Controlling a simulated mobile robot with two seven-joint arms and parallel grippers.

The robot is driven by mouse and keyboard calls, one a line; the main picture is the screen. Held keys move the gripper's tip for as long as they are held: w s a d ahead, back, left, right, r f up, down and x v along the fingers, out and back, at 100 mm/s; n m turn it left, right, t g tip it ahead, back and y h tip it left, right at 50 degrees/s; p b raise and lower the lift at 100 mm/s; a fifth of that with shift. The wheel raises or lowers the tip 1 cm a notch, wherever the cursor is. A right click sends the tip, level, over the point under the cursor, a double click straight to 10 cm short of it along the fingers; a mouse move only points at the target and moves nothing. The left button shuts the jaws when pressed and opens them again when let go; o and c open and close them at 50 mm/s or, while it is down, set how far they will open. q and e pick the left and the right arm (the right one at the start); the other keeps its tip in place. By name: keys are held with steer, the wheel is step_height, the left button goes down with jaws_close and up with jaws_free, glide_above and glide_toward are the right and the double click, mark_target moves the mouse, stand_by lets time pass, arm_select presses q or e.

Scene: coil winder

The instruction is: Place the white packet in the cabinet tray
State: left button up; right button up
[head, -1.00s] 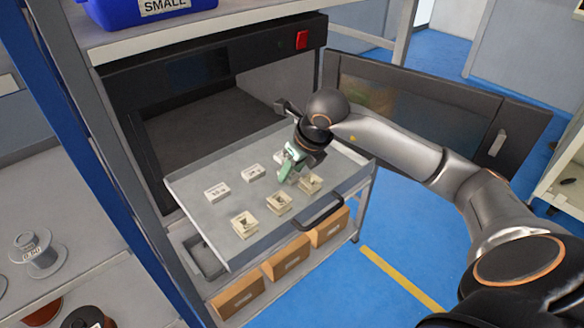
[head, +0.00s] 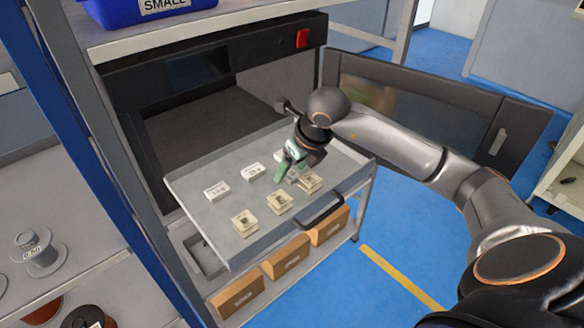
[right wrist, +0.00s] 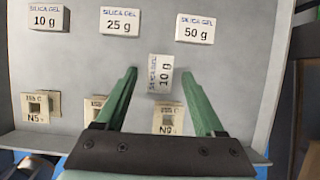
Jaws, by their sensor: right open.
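The white packet, marked silica gel 10 g (right wrist: 160,74), lies turned sideways on the grey cabinet tray (right wrist: 105,65). In the head view the packet (head: 293,177) is partly hidden by my right gripper. The pulled-out tray also shows in the head view (head: 205,224). My right gripper (right wrist: 158,76) is open, with its green fingers on either side of the packet and a gap at each side. In the head view the right gripper (head: 285,174) points down over the tray. My left gripper is not in view.
Three labelled packets, 10 g (right wrist: 48,18), 25 g (right wrist: 120,21) and 50 g (right wrist: 195,29), lie in a row behind. Bobbins, including one marked N5 (right wrist: 41,107) and one marked N9 (right wrist: 168,118), line the tray's front. The cabinet door (head: 430,110) stands open at right.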

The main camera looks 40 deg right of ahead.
steer(key=v, duration=1.2)
